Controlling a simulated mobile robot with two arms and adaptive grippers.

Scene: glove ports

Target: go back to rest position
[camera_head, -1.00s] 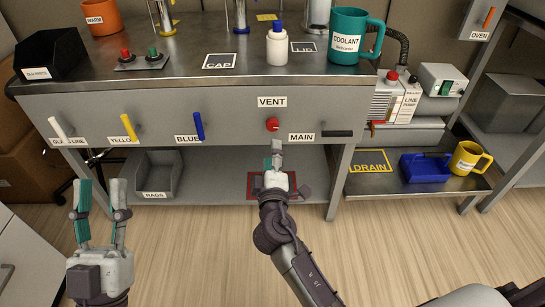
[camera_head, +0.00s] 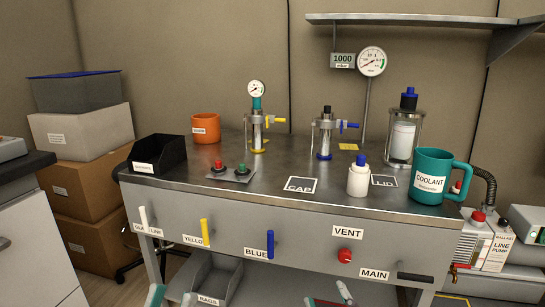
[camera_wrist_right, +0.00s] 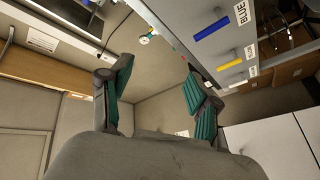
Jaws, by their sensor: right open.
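My left gripper (camera_head: 172,297) shows only its fingertips at the bottom edge of the head view, apart from each other, in front of the grey rags bin. My right gripper (camera_head: 328,298) also shows only its tips at the bottom edge, below the red vent knob (camera_head: 345,256). In the right wrist view my right gripper (camera_wrist_right: 155,85) is open, with nothing between its teal-padded fingers. The bench front with a blue handle (camera_wrist_right: 211,29) and a yellow handle shows beyond it, tilted. The rest of both arms is hidden below the head view.
The steel bench (camera_head: 240,205) carries a black bin (camera_head: 160,154), an orange mug (camera_head: 206,128), a white bottle (camera_head: 358,180) and a teal coolant mug (camera_head: 438,178). White, yellow and blue handles stick out of its front. Stacked boxes (camera_head: 85,190) stand at left. A pump (camera_head: 485,240) stands at right.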

